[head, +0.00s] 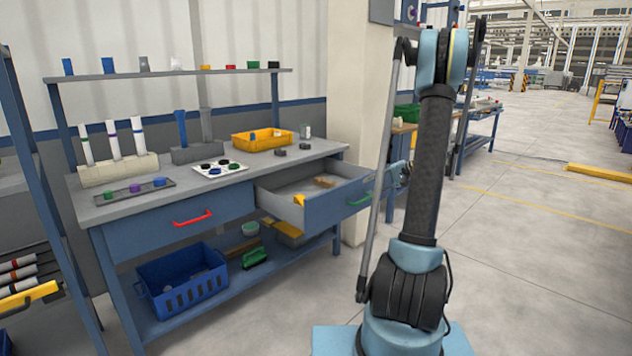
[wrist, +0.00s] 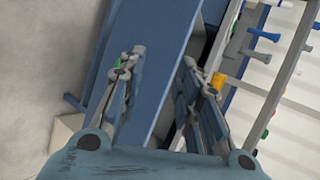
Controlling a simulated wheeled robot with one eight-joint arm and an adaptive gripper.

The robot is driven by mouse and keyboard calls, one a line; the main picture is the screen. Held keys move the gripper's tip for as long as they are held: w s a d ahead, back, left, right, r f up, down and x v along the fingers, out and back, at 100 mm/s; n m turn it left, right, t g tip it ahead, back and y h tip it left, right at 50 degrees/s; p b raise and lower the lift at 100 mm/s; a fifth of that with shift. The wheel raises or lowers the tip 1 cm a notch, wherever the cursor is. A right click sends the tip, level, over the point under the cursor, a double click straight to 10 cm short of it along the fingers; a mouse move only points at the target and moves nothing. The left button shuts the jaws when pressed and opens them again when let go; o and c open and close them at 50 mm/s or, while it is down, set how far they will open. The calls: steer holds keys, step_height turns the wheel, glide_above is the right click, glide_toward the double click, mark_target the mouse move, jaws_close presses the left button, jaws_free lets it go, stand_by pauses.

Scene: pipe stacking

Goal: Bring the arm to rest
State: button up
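My arm (head: 430,150) stands upright on the right of the head view, folded over at its top. In that view my gripper (head: 402,172) is small and partly hidden behind the arm, just right of the open drawer (head: 335,205) and its green handle (head: 362,198). In the wrist view the two fingers of my gripper (wrist: 165,68) are spread apart. A blue panel (wrist: 150,75), apparently the drawer front, shows between and beyond them. A bit of green shows at the left fingertip. I see nothing held; whether a finger touches the drawer I cannot tell.
The workbench (head: 115,208) on the left carries white pipes (head: 112,140), a yellow bin (head: 262,139) and a white tray (head: 220,170). Its red-handled drawer (head: 180,222) is closed. A blue crate (head: 183,283) stands below. The floor (head: 530,270) at right is clear.

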steer(key=s+a+r+n+g+h, duration=0.1)
steer(key=s+a+r+h, duration=0.15)
steer(key=s, duration=0.45)
steer(key=s+a+r+h, duration=0.1)
steer(key=s+a, duration=0.2)
steer(key=s, duration=0.5)
steer(key=s+a+r+n+g+h, duration=0.1)
steer(key=s+a+h, duration=0.15)
steer(key=s, duration=0.45)
steer(key=s+d+f+n+h, duration=0.1)
steer(key=s+f, duration=0.3)
steer(key=s, duration=0.7)
steer(key=s+d+f+n+h, duration=0.1)
steer(key=s+d+f+h, duration=0.2)
steer(key=s, duration=0.7)
steer(key=shift+s+f+n+h, duration=0.4)
steer(key=shift+f+h, duration=0.2)
steer(key=shift+h, duration=0.1)
steer(key=shift+w+f, duration=0.2)
steer(key=shift+w, duration=0.25)
